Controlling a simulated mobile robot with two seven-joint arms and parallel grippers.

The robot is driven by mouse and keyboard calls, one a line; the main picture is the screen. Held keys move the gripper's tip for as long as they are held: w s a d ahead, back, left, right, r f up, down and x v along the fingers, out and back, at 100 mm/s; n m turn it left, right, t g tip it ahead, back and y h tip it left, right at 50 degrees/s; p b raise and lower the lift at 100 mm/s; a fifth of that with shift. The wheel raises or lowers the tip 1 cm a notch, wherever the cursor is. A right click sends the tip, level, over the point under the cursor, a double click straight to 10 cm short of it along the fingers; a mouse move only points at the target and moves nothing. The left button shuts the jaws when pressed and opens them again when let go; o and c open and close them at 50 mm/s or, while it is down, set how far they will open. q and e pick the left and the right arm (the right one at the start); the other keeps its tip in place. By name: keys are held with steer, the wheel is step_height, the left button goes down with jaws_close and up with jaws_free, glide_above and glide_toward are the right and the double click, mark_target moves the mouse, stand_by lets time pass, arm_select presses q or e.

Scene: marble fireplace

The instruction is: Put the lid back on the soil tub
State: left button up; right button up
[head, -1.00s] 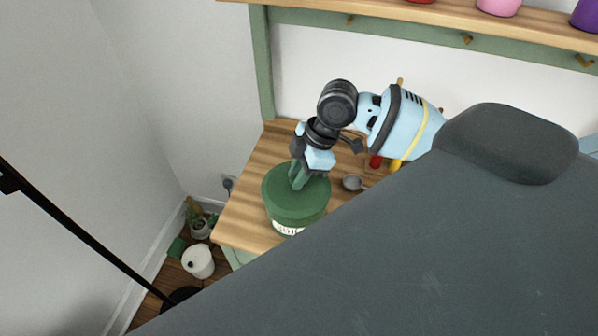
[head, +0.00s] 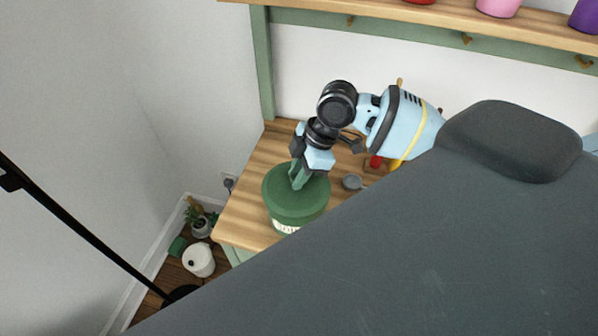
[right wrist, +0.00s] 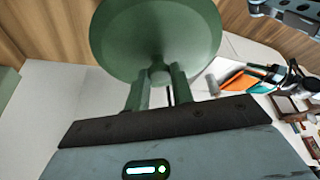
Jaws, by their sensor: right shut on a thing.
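The green round lid (head: 308,205) is at the soil tub (head: 284,228) on the wooden bench top. The tub's pale label shows just below the lid's rim. My right gripper (head: 297,180) comes down from above and is shut on the lid's knob. In the right wrist view, the gripper fingers (right wrist: 159,88) hold the knob, with the green lid (right wrist: 155,32) spread beyond them. The lid hides the tub's mouth, so I cannot tell whether it is fully seated. My left gripper is not in view.
A small grey round thing (head: 352,182) and a red item (head: 375,162) sit right of the tub. A shelf with coloured pots (head: 498,7) is above. A white pot (head: 198,260) and a plant (head: 198,219) stand on the floor at left.

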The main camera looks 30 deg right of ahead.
stand_by(0.4)
steer(key=o, duration=1.1)
steer(key=shift+c, duration=0.2)
steer(key=shift+o, duration=0.4)
steer(key=o, duration=0.4)
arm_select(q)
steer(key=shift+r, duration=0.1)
arm_select(e)
steer(key=shift+r+p, duration=0.65)
steer(key=shift+r, duration=1.05)
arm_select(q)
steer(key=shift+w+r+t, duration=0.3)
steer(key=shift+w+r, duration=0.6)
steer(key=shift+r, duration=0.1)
arm_select(e)
steer(key=shift+r, duration=1.8)
